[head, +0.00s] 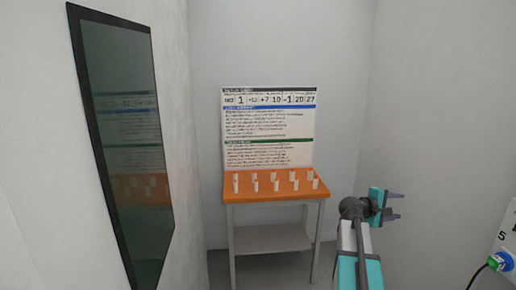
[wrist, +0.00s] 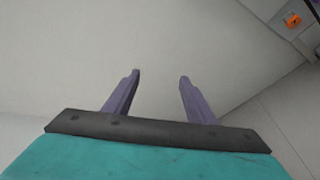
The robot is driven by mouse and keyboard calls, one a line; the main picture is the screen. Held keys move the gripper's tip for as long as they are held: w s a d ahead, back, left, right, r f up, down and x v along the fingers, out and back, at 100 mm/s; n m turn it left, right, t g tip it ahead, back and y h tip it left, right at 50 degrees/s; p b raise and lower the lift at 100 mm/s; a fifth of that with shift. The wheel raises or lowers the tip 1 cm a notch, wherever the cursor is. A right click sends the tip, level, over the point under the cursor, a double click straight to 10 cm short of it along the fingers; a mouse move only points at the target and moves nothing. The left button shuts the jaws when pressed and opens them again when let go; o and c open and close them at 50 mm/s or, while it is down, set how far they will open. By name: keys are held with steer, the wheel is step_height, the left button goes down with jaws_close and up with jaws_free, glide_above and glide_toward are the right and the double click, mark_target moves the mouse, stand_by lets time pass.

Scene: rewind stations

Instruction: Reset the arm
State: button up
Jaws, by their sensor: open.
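My gripper (head: 394,207) is raised at the right in the head view, with its fingers pointing right, toward the right wall. In the wrist view my gripper (wrist: 158,78) shows two purple fingers held apart with nothing between them. My teal and white arm runs up from the bottom of the head view to the gripper.
An orange-topped table (head: 240,196) with several small white pieces stands at the back wall, below a printed board (head: 268,130). A dark framed panel (head: 122,150) hangs on the left wall. A white panel with a blue-green knob (head: 500,262) is at the lower right.

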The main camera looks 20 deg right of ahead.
steer(key=w+a+f+n+y, duration=0.1)
steer(key=w+a+f+y, duration=0.15)
steer(key=a+f, duration=0.6)
steer(key=w+a+f+n+y, duration=0.1)
steer(key=w+a+f, duration=0.3)
steer(key=f, duration=0.8)
steer(key=s+a+f+n+y, duration=0.1)
steer(key=s+a+f+y, duration=0.1)
steer(key=a+f, duration=0.75)
steer(key=s+a+f+y, duration=0.2)
steer(key=s+a+f, duration=0.1)
steer(key=a+f, duration=0.65)
steer(key=s+a+f+g+y+b, duration=0.1)
steer(key=s+a+f+g+y, duration=0.2)
steer(key=s+a+f, duration=1.2)
steer(key=s+a+f+m+g+y, duration=0.2)
steer(key=s+a+m, duration=0.1)
steer(key=s+a, duration=0.3)
steer(key=s+a+f+m+g+y, duration=0.2)
steer(key=s+a+m, duration=0.1)
steer(key=s+a, duration=0.3)
steer(key=s, duration=0.2)
steer(key=shift+s+a+m, duration=0.25)
steer(key=shift+s+m, duration=0.05)
steer(key=shift+s, duration=0.1)
steer(key=shift+y, duration=0.25)
